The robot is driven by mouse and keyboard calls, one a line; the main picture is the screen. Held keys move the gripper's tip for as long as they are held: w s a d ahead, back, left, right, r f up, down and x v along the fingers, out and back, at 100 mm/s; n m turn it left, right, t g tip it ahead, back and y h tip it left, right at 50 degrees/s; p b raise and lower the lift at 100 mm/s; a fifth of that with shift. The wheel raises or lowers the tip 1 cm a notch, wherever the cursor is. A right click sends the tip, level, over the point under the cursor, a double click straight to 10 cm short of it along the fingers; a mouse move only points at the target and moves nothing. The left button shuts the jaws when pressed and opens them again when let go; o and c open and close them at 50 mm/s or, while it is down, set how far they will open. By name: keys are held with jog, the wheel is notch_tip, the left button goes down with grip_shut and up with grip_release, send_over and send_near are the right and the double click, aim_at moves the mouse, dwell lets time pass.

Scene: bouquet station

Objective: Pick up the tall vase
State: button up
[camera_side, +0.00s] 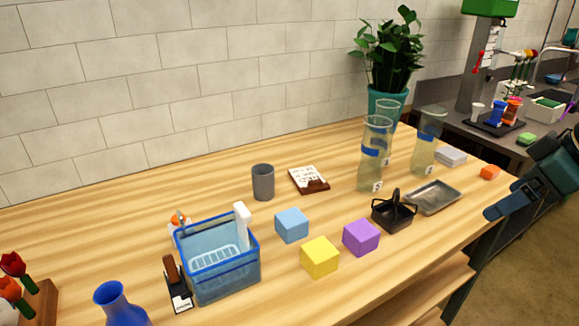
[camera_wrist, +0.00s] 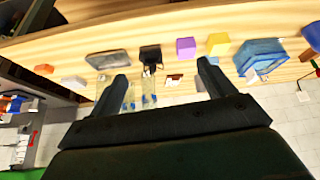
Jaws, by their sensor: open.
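Three tall clear glass cylinders with blue bands stand upright at the right half of the table in the side view: a front one (camera_side: 372,165), one behind it (camera_side: 388,106) and one to the right (camera_side: 428,145). A blue narrow-necked vase (camera_side: 115,300) stands at the front left, cut off by the lower edge. I cannot tell which is called the tall vase. My gripper (camera_side: 503,192) is at the table's right end, apart from all of them. In the wrist view its open, empty fingers (camera_wrist: 163,72) frame the glass cylinders (camera_wrist: 150,94), partly hidden.
A metal tray (camera_side: 432,197) and a black caddy (camera_side: 394,213) lie in front of the cylinders. Purple (camera_side: 361,237), yellow (camera_side: 319,257) and light blue (camera_side: 291,225) blocks and a blue basket (camera_side: 220,277) are further left. An orange block (camera_side: 489,172) is near my gripper. A plant (camera_side: 388,50) stands behind.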

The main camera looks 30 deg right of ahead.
jog(key=w+f+n+t+y, duration=0.1)
jog(key=w+f+n+y, duration=0.15)
jog(key=w, duration=0.65)
jog(key=t+y, duration=0.2)
jog(key=t, duration=0.4)
send_near(385, 150)
jog(key=shift+s+a+r+h, duration=0.1)
jog(key=shift+s+r+h, duration=0.15)
jog(key=shift+w, duration=0.1)
jog(key=shift+x, duration=4.25)
jog(key=shift+a, duration=0.1)
jog(key=shift+x, duration=2.55)
